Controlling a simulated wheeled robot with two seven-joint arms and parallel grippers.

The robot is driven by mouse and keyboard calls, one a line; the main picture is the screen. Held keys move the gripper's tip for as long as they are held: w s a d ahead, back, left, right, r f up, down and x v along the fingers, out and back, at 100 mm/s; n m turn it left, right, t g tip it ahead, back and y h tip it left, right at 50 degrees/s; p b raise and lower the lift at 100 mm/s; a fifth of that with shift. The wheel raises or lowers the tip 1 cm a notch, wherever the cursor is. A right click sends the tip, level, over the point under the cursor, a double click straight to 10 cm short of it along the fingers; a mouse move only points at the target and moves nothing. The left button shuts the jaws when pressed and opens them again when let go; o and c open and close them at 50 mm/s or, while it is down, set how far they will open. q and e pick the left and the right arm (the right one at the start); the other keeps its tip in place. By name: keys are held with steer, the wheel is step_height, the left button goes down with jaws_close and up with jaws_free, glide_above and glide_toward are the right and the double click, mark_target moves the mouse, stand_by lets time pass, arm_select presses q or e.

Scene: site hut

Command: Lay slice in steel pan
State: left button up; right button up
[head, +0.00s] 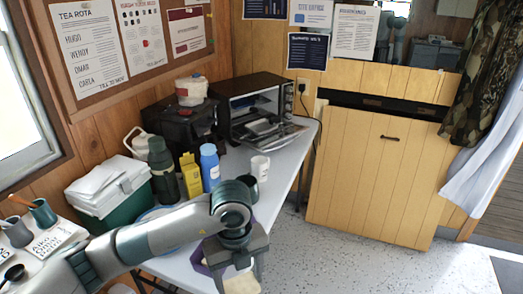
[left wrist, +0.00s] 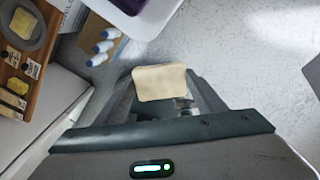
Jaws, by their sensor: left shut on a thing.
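My left gripper (head: 238,268) is shut on a pale cream slice (head: 242,285), low in the head view near the table's front edge. In the left wrist view the slice (left wrist: 159,83) stands out flat between the fingertips, clear of any surface below. A silvery, shallow pan-like thing (head: 266,127) lies at the open front of the toaster oven; I cannot tell for sure that it is the steel pan. The slice is well apart from it. My right gripper is not in view.
The toaster oven (head: 248,88) stands at the table's far end. A white mug (head: 260,166), blue bottle (head: 210,166), yellow box (head: 191,175) and green flask (head: 163,168) stand nearer. A wooden board (left wrist: 40,52) with food shows in the left wrist view. Open floor (head: 350,262) lies right.

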arm_select(q)
steer(key=m, duration=0.1)
steer(key=a+f+m, duration=0.1)
steer(key=m, duration=0.1)
steer(key=s+m, duration=0.1)
steer(key=m, duration=0.1)
steer(key=shift+a+f, duration=0.25)
steer(key=shift+a, duration=0.15)
steer(key=m, duration=0.1)
steer(key=a+f+m, duration=0.1)
steer(key=m, duration=0.3)
steer(key=shift+s+a+f, duration=0.2)
steer(key=shift+s+a, duration=0.15)
steer(key=shift+a, duration=0.05)
steer(key=s+a+f+m, duration=0.3)
steer(key=a+m, duration=0.2)
steer(key=m, duration=1)
steer(key=s+a+f+m, duration=0.3)
steer(key=a+m, duration=0.2)
steer(key=m, duration=1.1)
steer(key=shift+a+f, duration=0.2)
steer(key=shift+f, duration=0.05)
